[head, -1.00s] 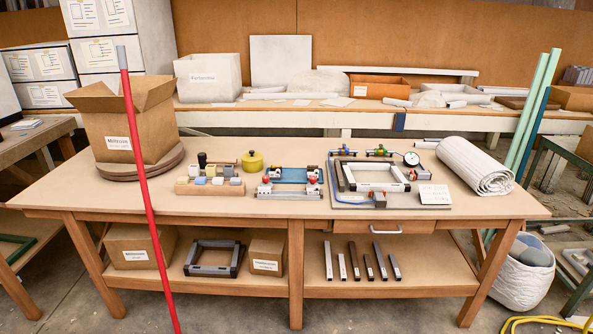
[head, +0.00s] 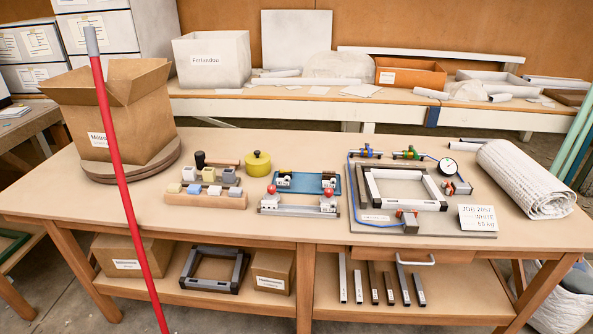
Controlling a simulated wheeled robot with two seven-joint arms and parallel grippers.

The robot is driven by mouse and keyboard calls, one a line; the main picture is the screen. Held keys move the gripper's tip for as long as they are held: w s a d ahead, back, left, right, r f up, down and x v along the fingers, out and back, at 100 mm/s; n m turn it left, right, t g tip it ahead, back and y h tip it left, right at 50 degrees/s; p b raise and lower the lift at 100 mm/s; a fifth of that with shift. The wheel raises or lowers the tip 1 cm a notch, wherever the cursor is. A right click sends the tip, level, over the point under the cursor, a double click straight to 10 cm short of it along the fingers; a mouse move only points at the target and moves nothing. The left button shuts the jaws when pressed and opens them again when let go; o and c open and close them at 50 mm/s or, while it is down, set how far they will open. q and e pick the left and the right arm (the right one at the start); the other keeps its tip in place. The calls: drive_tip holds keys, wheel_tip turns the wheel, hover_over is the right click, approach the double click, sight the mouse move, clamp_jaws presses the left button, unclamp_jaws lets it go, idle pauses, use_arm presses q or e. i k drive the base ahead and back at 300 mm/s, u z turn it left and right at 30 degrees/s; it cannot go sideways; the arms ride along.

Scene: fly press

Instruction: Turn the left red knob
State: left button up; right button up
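The left red knob (head: 271,189) sits on top of a small white block at the left end of a grey rail fixture (head: 298,210) on the wooden table. A second red knob (head: 328,191) tops a matching block at the right end of the rail. A blue tray (head: 306,183) with small parts lies just behind the fixture. Neither of my grippers shows in the head view.
A red pole (head: 119,180) stands in front of the table's left part. Left of the fixture are a wooden block rack (head: 205,201) and a yellow pot (head: 258,163). Right is a board with a white frame (head: 405,190) and gauge. The table's front edge is mostly clear.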

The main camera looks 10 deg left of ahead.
sight(272, 194)
drive_tip(key=u, duration=0.5)
drive_tip(key=i, duration=0.75)
drive_tip(key=u, duration=0.85)
